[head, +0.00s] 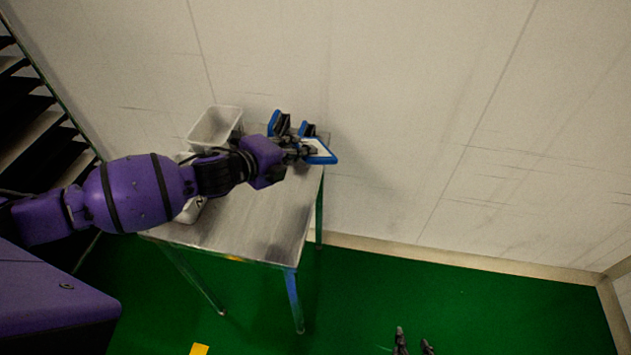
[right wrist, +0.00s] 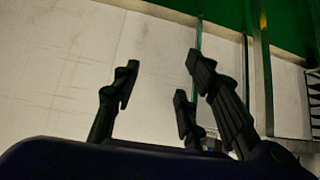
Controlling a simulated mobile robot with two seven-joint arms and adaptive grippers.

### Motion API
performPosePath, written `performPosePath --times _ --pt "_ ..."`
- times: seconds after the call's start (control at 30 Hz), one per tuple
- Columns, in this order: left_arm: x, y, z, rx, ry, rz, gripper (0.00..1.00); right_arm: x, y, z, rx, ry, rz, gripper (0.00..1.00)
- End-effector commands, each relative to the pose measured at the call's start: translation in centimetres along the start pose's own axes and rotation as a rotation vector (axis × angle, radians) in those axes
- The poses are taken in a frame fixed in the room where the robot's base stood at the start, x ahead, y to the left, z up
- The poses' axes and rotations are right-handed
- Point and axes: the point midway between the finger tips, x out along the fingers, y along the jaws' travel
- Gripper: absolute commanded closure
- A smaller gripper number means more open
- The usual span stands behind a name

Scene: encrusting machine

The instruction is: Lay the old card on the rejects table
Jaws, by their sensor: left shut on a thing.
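My left gripper (head: 298,151) is shut on a white card with a blue border (head: 321,151). It holds the card over the far right corner of the metal table (head: 250,222). I cannot tell whether the card touches the top. The gripper fingers cover part of the card. My right gripper (head: 414,343) shows at the bottom edge of the head view, over the green floor and away from the table. Its dark fingers stand apart and empty in the right wrist view (right wrist: 163,82).
A clear-white bin (head: 214,127) stands at the table's back left. Two blue and black items (head: 278,123) are at the back right, close to my left gripper. A white thing (head: 189,211) is partly hidden by my left arm. The table's front half is bare. A pale wall (head: 400,100) is behind.

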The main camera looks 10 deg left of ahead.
Motion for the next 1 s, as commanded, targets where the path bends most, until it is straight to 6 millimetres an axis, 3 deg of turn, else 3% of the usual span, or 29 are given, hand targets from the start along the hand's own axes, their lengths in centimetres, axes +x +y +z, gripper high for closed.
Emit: performPosePath --times 0.1,0.33,0.67,0.9,1.0 --pt "-0.4 2.1 1.1 -0.053 -0.074 -0.023 1.0 0.0 -0.1 -0.3 0.0 0.004 -0.001 0.6" --pt "-1.1 4.3 2.8 -0.1 -0.169 -0.054 1.0 -0.1 -0.1 -0.4 0.001 0.006 -0.002 0.6" --pt "-0.3 7.0 2.9 -0.107 -0.185 -0.057 1.0 -0.1 -0.1 -0.3 0.001 0.004 -0.002 0.6" --pt "1.5 11.6 2.5 -0.112 -0.179 -0.042 1.0 0.2 0.5 4.3 0.002 -0.062 0.009 0.6" --pt "2.0 12.6 2.5 -0.11 -0.18 -0.046 1.0 0.3 1.0 5.3 0.0 -0.073 0.021 0.6"
